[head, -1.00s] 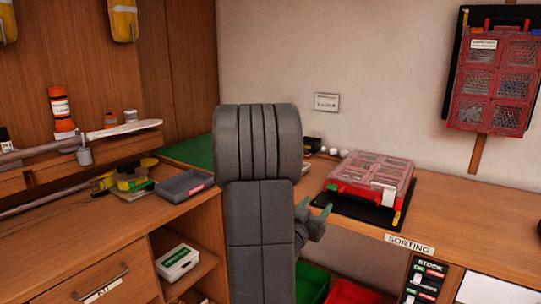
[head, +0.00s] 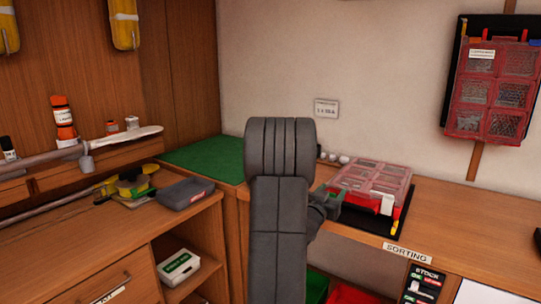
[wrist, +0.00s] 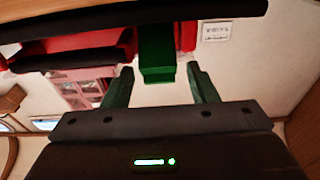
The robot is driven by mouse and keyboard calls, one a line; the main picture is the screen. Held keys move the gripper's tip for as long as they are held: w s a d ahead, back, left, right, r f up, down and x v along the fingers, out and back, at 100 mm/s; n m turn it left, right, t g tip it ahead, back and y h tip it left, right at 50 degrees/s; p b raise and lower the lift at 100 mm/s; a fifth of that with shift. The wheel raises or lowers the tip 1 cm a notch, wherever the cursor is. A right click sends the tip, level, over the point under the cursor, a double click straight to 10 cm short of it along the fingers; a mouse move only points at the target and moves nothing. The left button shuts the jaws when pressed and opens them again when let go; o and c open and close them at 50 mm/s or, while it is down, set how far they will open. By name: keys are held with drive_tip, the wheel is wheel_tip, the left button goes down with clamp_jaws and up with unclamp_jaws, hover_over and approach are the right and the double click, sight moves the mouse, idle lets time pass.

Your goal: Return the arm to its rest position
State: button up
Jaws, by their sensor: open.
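My arm stands upright in the middle of the head view, its dark grey links covering part of the bench behind. My gripper (head: 334,205) shows at its right side, partly hidden by the arm, in front of the red case (head: 372,183) with clear lids. In the wrist view my gripper (wrist: 161,82) has its two green fingers spread apart. A green block (wrist: 157,53) shows beyond and between the fingertips; I cannot tell what it belongs to. I see nothing held.
The case sits on a black mat (head: 397,226) on the right bench. A grey tray (head: 185,194) and tools lie on the left bench. A green mat (head: 205,157) covers the corner. A red organizer (head: 492,88) hangs on the wall. Bins stand under the bench.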

drive_tip(key=shift+w+d+r+g+y+p, duration=0.2)
drive_tip(key=shift+r+g+y+p, duration=0.25)
drive_tip(key=shift+p, duration=2.1)
